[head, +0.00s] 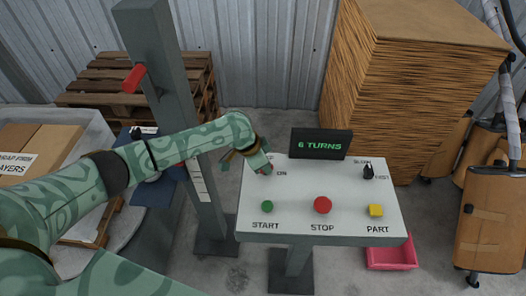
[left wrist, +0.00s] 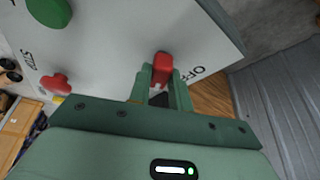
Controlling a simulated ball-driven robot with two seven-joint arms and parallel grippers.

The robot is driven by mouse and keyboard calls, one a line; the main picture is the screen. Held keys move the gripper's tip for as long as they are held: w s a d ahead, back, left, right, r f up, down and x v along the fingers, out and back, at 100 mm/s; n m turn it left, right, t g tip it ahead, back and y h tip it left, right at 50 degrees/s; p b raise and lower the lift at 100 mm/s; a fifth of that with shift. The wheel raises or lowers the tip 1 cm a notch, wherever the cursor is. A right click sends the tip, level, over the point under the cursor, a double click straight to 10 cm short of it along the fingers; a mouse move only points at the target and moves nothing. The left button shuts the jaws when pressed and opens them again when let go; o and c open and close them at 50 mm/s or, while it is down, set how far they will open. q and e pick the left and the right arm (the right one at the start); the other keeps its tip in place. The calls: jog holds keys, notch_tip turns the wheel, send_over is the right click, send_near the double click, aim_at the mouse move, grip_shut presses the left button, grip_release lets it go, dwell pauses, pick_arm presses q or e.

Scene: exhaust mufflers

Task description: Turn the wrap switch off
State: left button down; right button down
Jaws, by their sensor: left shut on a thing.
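The control panel (head: 300,190) is a pale slanted board on a grey post. My left gripper (head: 263,165) is at its upper left corner, next to the ON label (head: 281,173). In the left wrist view my left gripper (left wrist: 163,80) is shut on a red switch handle (left wrist: 161,62). I take this to be the wrap switch. The OFF label (left wrist: 200,72) is right of the fingers there. In the head view the gripper and arm hide most of the switch, so I cannot tell its setting. My right gripper is not in view.
The panel has a green START button (head: 267,206), a red STOP button (head: 322,205), a yellow PART button (head: 376,211) and a black knob (head: 368,172). A display (head: 321,144) reads 6 TURNS. A grey column (head: 165,75) stands left; stacked cardboard (head: 415,70) stands behind.

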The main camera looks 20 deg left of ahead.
pick_arm(q)
jog(key=n+p, duration=0.2)
jog(key=p, duration=0.1)
jog(key=n+t+y+p, duration=0.1)
jog(key=n+p, duration=0.2)
jog(key=p, duration=0.1)
jog(key=n+y+p, duration=0.1)
jog(key=n+p, duration=0.1)
jog(key=p, duration=0.1)
jog(key=shift+s+d+r+p, duration=0.2)
jog(key=shift+d+p, duration=0.05)
jog(key=shift+p, duration=0.1)
jog(key=n+y+p, duration=0.1)
jog(key=n, duration=0.1)
jog(key=shift+d+f+n+t+p, duration=0.1)
jog(key=shift+n+t+p, duration=0.2)
jog(key=shift+n+p, duration=0.1)
jog(key=shift+f+n+y+p, duration=0.1)
jog(key=shift+n+y+p, duration=0.2)
jog(key=shift+n+y, duration=0.8)
jog(key=shift+w+n+h, duration=0.1)
jog(key=shift+n+h, duration=0.2)
jog(key=shift+n, duration=0.3)
jog(key=c, duration=1.3)
grip_release()
